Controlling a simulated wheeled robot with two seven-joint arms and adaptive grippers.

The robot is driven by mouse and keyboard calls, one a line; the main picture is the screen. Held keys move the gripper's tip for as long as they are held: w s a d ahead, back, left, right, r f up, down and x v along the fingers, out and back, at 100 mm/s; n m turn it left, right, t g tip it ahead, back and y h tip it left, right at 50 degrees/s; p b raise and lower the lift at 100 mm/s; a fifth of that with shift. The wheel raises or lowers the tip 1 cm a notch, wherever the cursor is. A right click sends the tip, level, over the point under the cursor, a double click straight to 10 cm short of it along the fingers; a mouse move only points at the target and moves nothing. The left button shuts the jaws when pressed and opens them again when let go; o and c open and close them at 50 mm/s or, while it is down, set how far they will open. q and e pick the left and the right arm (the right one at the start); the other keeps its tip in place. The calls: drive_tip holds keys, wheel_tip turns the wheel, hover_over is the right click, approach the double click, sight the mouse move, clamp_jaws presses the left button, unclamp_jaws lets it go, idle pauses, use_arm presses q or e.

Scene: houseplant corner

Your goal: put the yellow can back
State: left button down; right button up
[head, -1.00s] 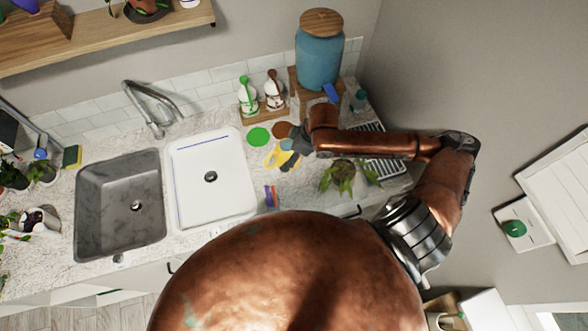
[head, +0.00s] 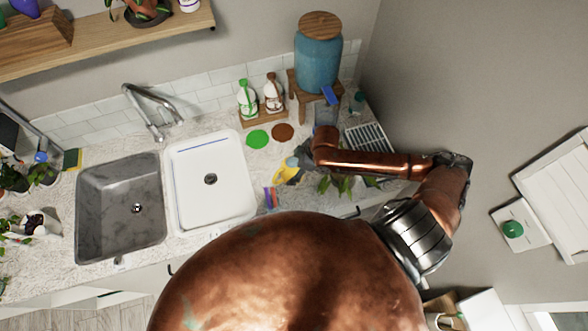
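The yellow can (head: 286,173) is in the head view, over the counter to the right of the white basin. It is small, partly covered by my gripper, and looks tilted. My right gripper (head: 297,163) is at the can's upper right side and appears shut on it. The fingertips are small and partly hidden, and I cannot tell the gap between can and counter. A green disc (head: 257,139) and a brown disc (head: 283,132) lie side by side on the counter, both bare. My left gripper is not in view.
Green-topped (head: 247,100) and brown-topped (head: 272,93) bottles stand on a wooden tray behind the discs. A blue jar (head: 318,62) stands on a wooden stand. A leafy plant (head: 340,186) is partly under my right arm. A drying rack (head: 369,138) lies beyond the arm.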

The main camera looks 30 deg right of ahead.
drive_tip(key=shift+w, duration=0.1)
drive_tip(key=o, duration=1.9)
drive_tip(key=v, duration=1.2)
